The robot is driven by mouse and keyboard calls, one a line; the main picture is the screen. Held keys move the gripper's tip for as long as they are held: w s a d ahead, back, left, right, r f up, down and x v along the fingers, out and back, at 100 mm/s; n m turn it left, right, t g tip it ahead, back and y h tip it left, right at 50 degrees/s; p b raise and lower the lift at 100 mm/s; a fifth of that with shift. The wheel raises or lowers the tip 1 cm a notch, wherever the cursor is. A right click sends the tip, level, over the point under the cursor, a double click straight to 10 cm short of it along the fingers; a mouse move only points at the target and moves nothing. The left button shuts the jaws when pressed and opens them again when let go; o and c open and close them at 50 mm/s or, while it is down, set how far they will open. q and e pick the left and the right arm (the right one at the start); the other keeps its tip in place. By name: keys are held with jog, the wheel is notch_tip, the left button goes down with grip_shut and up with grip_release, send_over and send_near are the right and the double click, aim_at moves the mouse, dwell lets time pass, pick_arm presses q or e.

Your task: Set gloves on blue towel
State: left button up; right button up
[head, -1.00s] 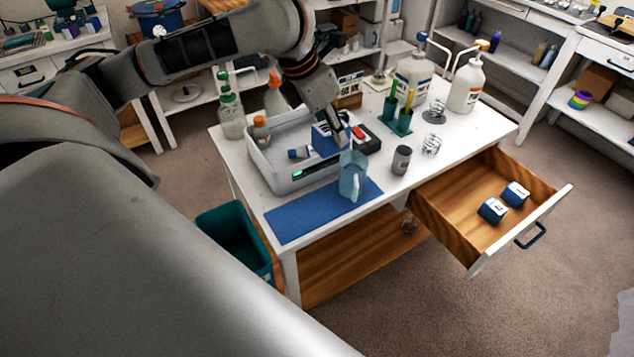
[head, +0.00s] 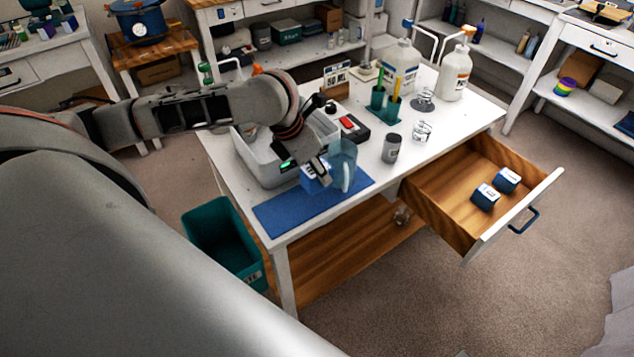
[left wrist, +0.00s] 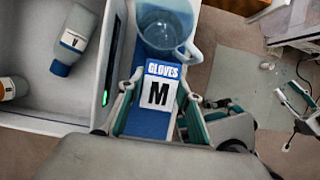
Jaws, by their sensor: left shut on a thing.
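The gloves box (head: 311,184) is blue with a white label. In the left wrist view the box (left wrist: 157,112) reads "GLOVES M". My left gripper (head: 317,173) is shut on it, with one finger on each side in the wrist view. The box is over the back part of the blue towel (head: 290,212), beside the clear pitcher (head: 342,168). I cannot tell whether it touches the towel. The towel lies flat along the table's front edge, and its front left part is bare.
A grey-white tub (head: 262,176) stands directly behind the towel, with bottles in it in the wrist view (left wrist: 75,40). A grey cup (head: 391,149) stands right of the pitcher. An open drawer (head: 460,200) sticks out at right. A teal bin (head: 222,243) stands at left.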

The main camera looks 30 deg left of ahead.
aim_at(317, 180)
pick_arm(q)
notch_tip(317, 180, down, 4)
jog(key=shift+f+b, duration=0.15)
jog(key=shift+b, duration=0.25)
jog(key=o, duration=1)
jog(key=shift+f, duration=0.1)
jog(key=shift+r, duration=0.35)
jog(key=p+v, duration=0.2)
jog(key=v, duration=0.9)
jog(key=shift+s+r, duration=0.2)
jog(key=shift+r, duration=0.15)
